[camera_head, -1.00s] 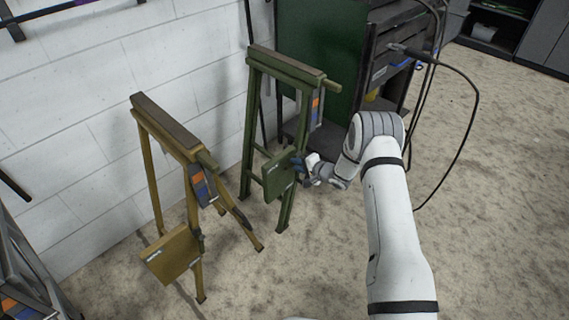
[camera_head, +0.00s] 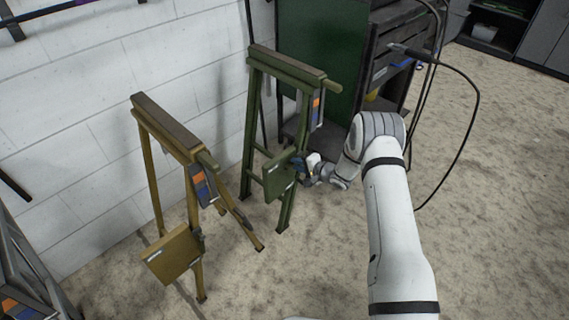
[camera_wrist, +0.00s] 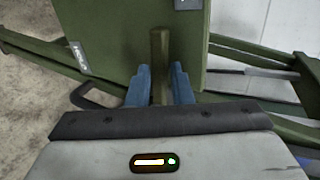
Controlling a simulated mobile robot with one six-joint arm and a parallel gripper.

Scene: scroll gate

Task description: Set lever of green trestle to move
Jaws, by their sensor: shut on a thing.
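The green trestle (camera_head: 288,66) stands upright near the white wall, with a green plate (camera_head: 277,178) low on its near side. My gripper (camera_head: 302,161) is at the right edge of that plate. In the wrist view, the blue fingers of my gripper (camera_wrist: 160,85) are closed around a green upright lever bar (camera_wrist: 159,50), whose upper end shows above them. The orange and blue marking (camera_head: 316,105) on the trestle's upper right leg is partly visible.
A yellow trestle (camera_head: 165,125) stands to the left with its own plate (camera_head: 173,255). A dark workbench (camera_head: 400,65) with a green side panel is behind on the right, with a cable hanging to the floor. Open floor (camera_head: 500,200) lies to the right.

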